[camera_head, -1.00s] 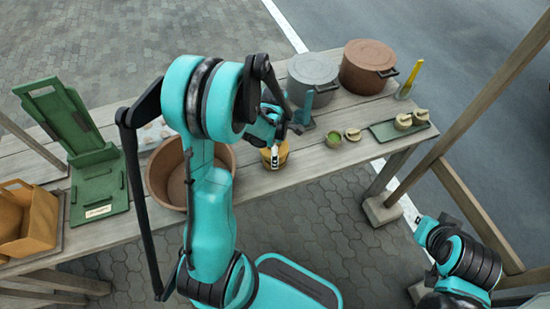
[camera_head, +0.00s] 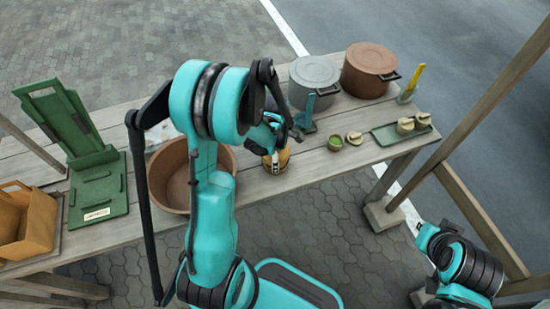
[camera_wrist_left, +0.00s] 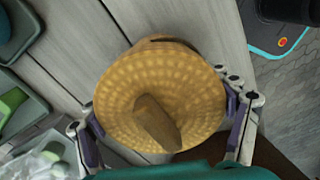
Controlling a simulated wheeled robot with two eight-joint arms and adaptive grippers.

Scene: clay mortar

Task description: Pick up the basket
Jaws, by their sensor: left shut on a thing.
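The small yellow-brown woven basket (camera_head: 278,163) is at the front edge of the wooden table, right of the brown basin. In the left wrist view the basket (camera_wrist_left: 180,90) fills the middle, round, with a brown oblong piece on it. My left gripper (camera_wrist_left: 165,118) has a finger on each side of the basket and is shut on it. In the head view the left gripper (camera_head: 275,143) is above the basket and covers its far part. I cannot tell whether the basket touches the table.
The brown basin (camera_head: 170,180) is close on the left. A grey pot (camera_head: 312,80) and a brown pot (camera_head: 368,70) stand behind. A green cup (camera_head: 335,142) and a tray (camera_head: 385,134) are to the right. A green stand (camera_head: 97,185) and a tan container (camera_head: 30,225) are at left.

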